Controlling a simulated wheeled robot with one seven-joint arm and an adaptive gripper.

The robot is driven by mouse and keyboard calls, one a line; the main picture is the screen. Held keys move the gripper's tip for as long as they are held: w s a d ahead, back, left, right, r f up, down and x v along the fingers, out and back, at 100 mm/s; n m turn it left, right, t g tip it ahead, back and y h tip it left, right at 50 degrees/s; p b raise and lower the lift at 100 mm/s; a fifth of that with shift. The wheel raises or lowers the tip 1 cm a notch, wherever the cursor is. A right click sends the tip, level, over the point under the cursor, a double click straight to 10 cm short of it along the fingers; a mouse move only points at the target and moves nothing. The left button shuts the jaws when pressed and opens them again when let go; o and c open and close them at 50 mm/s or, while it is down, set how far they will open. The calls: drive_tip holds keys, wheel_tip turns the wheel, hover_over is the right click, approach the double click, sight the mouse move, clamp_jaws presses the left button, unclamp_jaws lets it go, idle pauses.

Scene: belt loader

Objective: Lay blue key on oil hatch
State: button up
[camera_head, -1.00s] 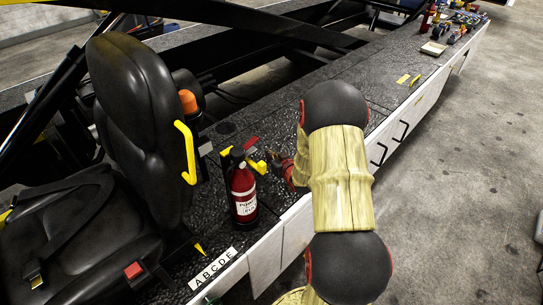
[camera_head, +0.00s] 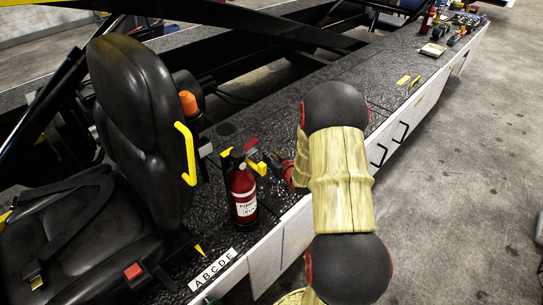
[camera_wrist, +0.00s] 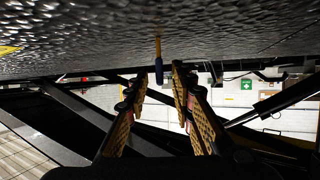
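My gripper (camera_wrist: 158,72) is open, low over the dark textured deck, with its two yellow-padded fingers apart. In the head view it (camera_head: 274,157) is just right of the fire extinguisher, partly hidden by my arm. I cannot make out the oil hatch for certain in either view.
A red fire extinguisher (camera_head: 243,193) stands close to the gripper, beside yellow brackets. A black seat (camera_head: 140,105) is at left. Yellow pieces (camera_head: 403,80) lie farther along the deck (camera_head: 345,75). Several tools and a pale box (camera_head: 433,49) are at the far end.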

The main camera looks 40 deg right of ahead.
drive_tip(key=p+v, duration=0.2)
drive_tip(key=v, duration=1)
drive_tip(key=shift+p, duration=0.4)
